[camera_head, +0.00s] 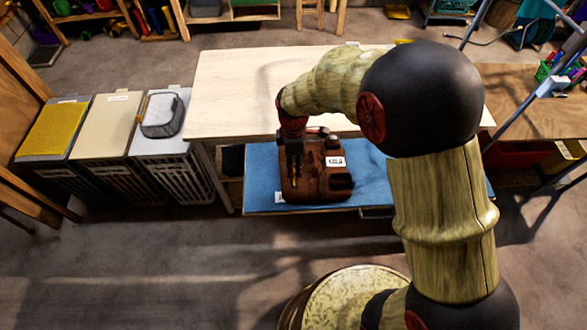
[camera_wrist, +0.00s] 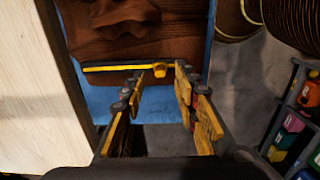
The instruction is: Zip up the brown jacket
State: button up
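The brown jacket (camera_head: 322,186) lies on a blue surface (camera_head: 260,180) at the front of the pale table, with a white label on it. In the wrist view, the jacket (camera_wrist: 130,45) has a yellow zip strip (camera_wrist: 110,68) along its edge, with a yellow zip slider (camera_wrist: 160,70) near the strip's right part. My gripper (camera_head: 294,178) points down at the jacket's left side. In the wrist view, my gripper (camera_wrist: 159,82) has its yellow-padded fingers apart, with the slider showing in the gap just beyond the fingertips. I see no contact. My arm hides part of the scene.
The pale wooden tabletop (camera_head: 235,90) stands behind the jacket. A brown workbench (camera_head: 510,95) stands at right. The floor in front is open.

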aim_at(294, 173)
jog(key=shift+f, duration=1.4)
jog(key=shift+c, duration=0.8)
grip_shut()
